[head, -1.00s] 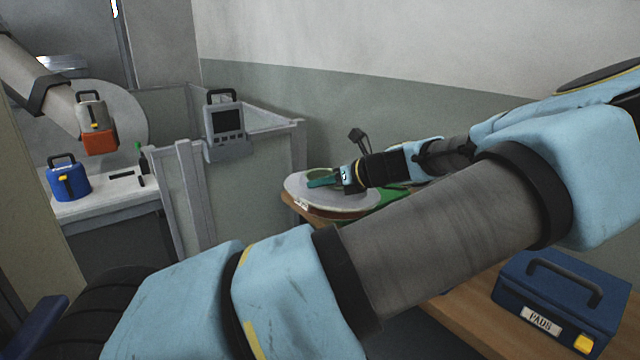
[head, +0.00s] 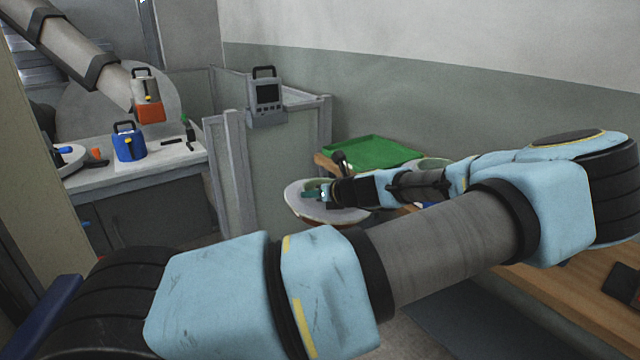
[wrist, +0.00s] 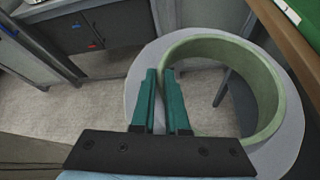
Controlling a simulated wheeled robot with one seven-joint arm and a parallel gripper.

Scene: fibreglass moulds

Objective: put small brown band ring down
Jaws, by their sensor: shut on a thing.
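The ring (head: 292,197), a wide pale grey flange with a brown band on its side, hangs in the air at my gripper (head: 312,193). In the wrist view the ring (wrist: 290,150) shows a greenish inner wall, and the floor is seen through its opening. The teal jaws of my gripper (wrist: 160,73) are shut on the ring's near left part; the exact contact is partly hidden. The ring is beyond the edge of the wooden table (head: 545,283), over the floor.
A green tray (head: 372,152) lies on the table's far end, with a pale green round piece (head: 432,163) beside it, partly behind my arm. A grey partition (head: 285,150) stands behind the ring. A white bench (head: 150,160) at left holds a blue canister (head: 129,145).

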